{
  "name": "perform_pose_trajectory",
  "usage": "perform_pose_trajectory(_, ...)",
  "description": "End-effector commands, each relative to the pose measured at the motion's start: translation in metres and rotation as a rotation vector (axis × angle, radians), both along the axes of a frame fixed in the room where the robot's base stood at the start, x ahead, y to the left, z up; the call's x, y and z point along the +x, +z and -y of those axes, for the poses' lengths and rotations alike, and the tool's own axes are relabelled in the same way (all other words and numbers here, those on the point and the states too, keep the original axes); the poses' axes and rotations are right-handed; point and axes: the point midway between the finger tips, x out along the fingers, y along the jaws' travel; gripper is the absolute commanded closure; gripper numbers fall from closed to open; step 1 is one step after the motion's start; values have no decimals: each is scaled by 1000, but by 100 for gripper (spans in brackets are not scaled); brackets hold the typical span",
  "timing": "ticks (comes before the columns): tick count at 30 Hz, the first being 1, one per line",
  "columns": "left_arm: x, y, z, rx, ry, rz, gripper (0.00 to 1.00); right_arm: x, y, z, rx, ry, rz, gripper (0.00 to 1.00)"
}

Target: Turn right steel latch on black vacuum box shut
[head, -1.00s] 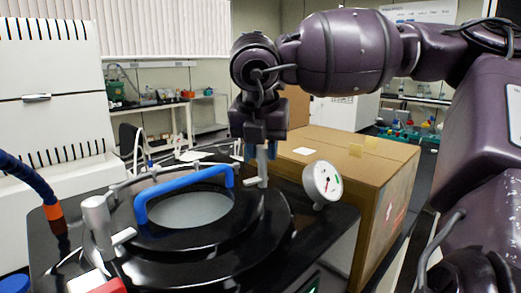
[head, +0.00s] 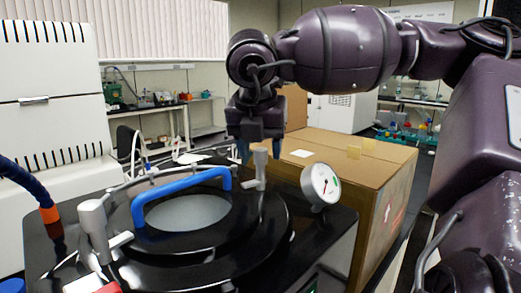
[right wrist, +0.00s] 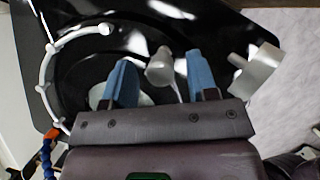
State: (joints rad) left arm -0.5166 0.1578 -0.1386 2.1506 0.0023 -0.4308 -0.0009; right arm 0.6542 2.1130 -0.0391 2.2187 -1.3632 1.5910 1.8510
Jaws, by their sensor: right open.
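The black vacuum box (head: 322,238) has a round lid with a blue handle (head: 182,190). The right steel latch (head: 261,168) stands upright at the lid's back right edge, left of the gauge, with a short arm at its foot. My right gripper (head: 257,150) points down at the latch, its blue fingertips partly hidden behind the post in the head view. In the right wrist view the gripper (right wrist: 160,82) is open, with the latch post (right wrist: 160,68) between its fingers and a gap on each side. My left gripper is out of view.
A dial gauge (head: 321,185) stands close right of the latch. The left steel latch (head: 96,228) is at the lid's front left. A cardboard box (head: 350,165) stands behind and right of the vacuum box. A white cabinet (head: 55,140) is at the left.

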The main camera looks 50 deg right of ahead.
Motion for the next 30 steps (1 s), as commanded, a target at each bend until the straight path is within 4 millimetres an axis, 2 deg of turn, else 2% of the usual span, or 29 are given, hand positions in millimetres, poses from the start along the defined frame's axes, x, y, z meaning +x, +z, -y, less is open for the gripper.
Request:
perform_pose_trajectory(9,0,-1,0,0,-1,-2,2,-9,52,-18,-4,-3,2,47)
perform_pose_trajectory(15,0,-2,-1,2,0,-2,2,-14,79,-29,-3,-3,3,47)
perform_pose_trajectory(21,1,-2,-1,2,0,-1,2,-16,90,-33,-1,-1,0,47)
perform_pose_trajectory(30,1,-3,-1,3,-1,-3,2,-17,91,-34,-1,0,0,47)
